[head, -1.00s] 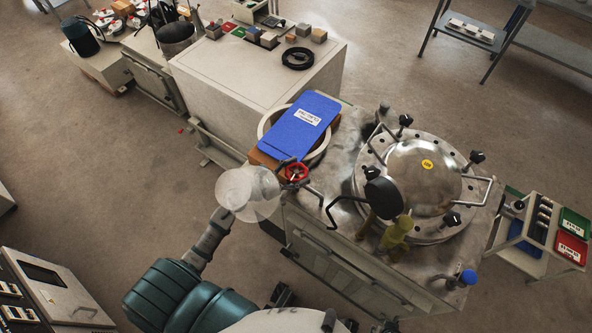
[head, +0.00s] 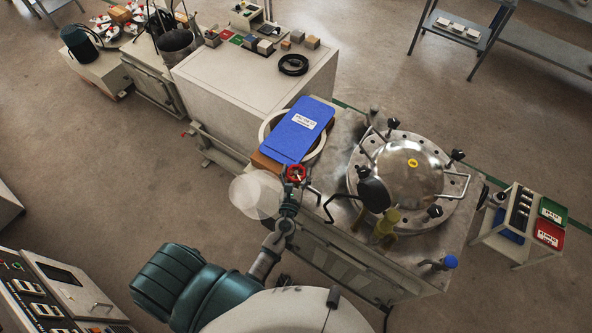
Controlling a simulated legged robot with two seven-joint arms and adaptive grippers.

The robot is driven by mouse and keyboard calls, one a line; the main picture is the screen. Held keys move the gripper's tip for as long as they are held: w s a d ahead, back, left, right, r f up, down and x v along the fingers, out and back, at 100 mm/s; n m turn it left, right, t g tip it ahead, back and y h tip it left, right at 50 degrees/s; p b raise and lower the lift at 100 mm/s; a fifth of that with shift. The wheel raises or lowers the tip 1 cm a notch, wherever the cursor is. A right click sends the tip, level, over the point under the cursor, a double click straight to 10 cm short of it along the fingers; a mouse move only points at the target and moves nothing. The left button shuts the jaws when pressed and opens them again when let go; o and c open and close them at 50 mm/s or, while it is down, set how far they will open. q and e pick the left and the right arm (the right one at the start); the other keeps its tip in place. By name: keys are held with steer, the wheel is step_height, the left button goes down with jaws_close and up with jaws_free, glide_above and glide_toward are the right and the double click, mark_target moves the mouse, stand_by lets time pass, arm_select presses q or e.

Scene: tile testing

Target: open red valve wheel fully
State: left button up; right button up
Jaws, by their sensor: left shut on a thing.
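The red valve wheel (head: 296,173) is at the front left corner of the metal-topped bench, just below the blue panel. My left arm comes up from the bottom, and my left gripper (head: 292,186) is at the wheel from the near side, shut on it. The fingers partly cover the wheel's lower edge, and the exact finger contact is too small to make out. My right gripper is not in view.
A domed steel vessel lid (head: 412,170) with black knobs stands right of the wheel. A yellow fitting (head: 386,226) and a blue-capped valve (head: 449,262) are near the bench's front. A blue panel (head: 300,128) lies behind the wheel. Open floor is left.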

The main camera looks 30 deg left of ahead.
arm_select(q)
steer(key=n+y, duration=0.1)
steer(key=n+g+y, duration=0.1)
steer(key=y, duration=0.1)
steer(key=shift+d+f, duration=0.1)
steer(key=shift+f, duration=0.1)
steer(key=shift+n+g+y+b, duration=0.5)
steer(key=shift+n+g+y, duration=0.3)
steer(key=shift+y, duration=0.4)
steer(key=n+g+y, duration=0.1)
steer(key=n+y, duration=0.1)
steer(key=shift+g+y+b, duration=0.3)
steer(key=shift+g+b, duration=0.1)
steer(key=shift+n+g+y+b, duration=0.3)
steer(key=shift+n+g+y, duration=0.5)
steer(key=shift+n+g, duration=0.15)
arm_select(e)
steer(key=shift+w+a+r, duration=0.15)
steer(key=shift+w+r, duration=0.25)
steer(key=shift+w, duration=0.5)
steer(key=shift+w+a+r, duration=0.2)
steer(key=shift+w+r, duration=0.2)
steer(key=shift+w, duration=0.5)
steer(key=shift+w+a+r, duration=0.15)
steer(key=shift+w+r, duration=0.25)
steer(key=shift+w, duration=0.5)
arm_select(q)
steer(key=o, duration=1.2)
steer(key=shift+r, duration=0.1)
steer(key=shift+c, duration=0.2)
